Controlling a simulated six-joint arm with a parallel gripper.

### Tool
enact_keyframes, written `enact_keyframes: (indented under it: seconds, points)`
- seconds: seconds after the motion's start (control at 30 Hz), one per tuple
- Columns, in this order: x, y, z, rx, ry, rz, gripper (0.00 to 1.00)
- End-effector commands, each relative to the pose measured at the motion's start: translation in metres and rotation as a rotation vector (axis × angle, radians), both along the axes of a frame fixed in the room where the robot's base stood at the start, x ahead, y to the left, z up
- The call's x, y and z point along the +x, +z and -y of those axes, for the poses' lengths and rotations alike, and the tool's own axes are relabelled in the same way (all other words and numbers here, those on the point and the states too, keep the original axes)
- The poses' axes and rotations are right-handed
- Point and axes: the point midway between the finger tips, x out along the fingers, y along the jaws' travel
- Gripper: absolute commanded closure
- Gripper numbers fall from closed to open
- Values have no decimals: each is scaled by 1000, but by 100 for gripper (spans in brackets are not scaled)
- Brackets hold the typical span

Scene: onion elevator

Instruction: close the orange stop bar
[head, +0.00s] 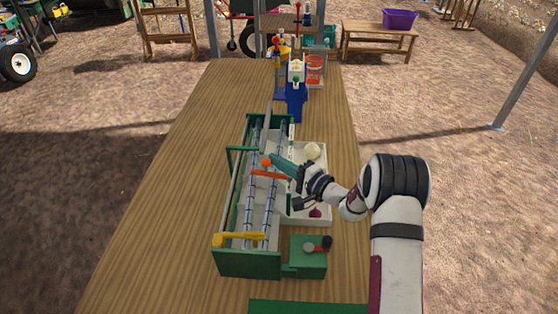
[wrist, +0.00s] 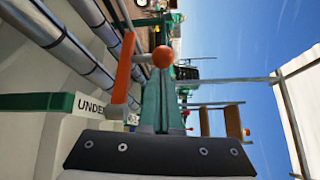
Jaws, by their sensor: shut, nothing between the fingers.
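The orange stop bar (head: 270,174) lies across the blue-grey rollers of the green-framed elevator (head: 248,262), near its middle. An orange ball knob (head: 266,161) shows beside it. In the wrist view the bar (wrist: 123,68) is at upper left, and the knob (wrist: 163,57) sits on a short stub that appears to join it. My gripper (head: 271,158) reaches in from the right with its teal fingers shut and empty. In the wrist view the fingertips (wrist: 161,80) are right at the knob; I cannot tell whether they touch it.
A white tray (head: 322,180) along the elevator's right side holds a pale onion (head: 312,151) and a red onion (head: 316,212). A yellow bar (head: 238,239) crosses the near end. A green box (head: 308,262) with a black-knobbed lever stands at front right. The table's left side is clear.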

Motion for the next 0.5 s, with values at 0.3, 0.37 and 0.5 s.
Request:
enact_keyframes:
  seconds: [0.3,0.37,0.5]
  points:
    - [-14,2,-4,0,0,0,100]
    - [-14,1,-4,0,0,0,100]
    - [-10,0,-3,0,1,0,100]
